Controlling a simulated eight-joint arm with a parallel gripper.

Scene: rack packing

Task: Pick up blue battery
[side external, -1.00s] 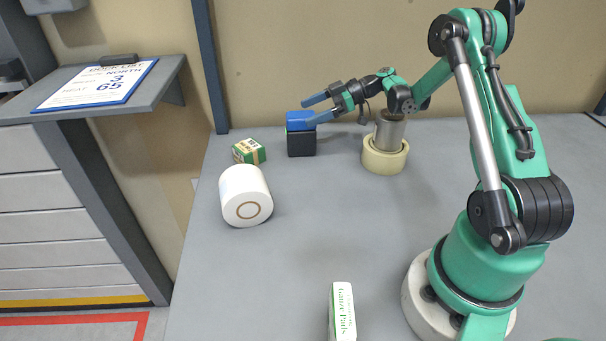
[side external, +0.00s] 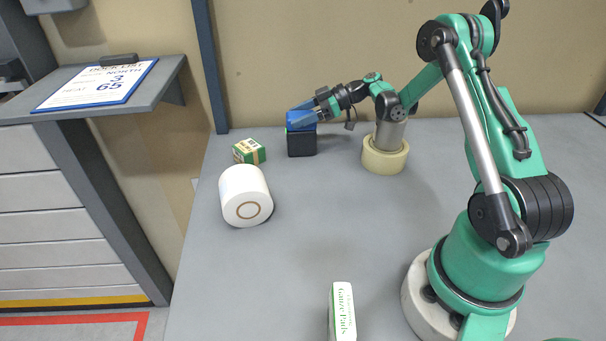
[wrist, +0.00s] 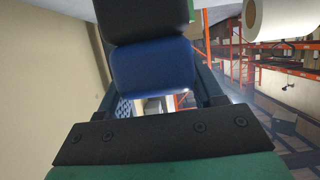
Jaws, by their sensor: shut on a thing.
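The blue battery (side external: 301,132) is a block with a blue top and a black lower body. It stands upright on the grey table near the back wall. I cannot tell any gap between the battery and the table.
A small green and tan box (side external: 249,152) and a white roll (side external: 246,196) are left of the battery. A tape roll (side external: 385,155) with a grey cylinder (side external: 390,134) in it stands to the right. A Gauze Pads box (side external: 342,312) stands at the front. The middle of the table (side external: 300,235) is clear.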

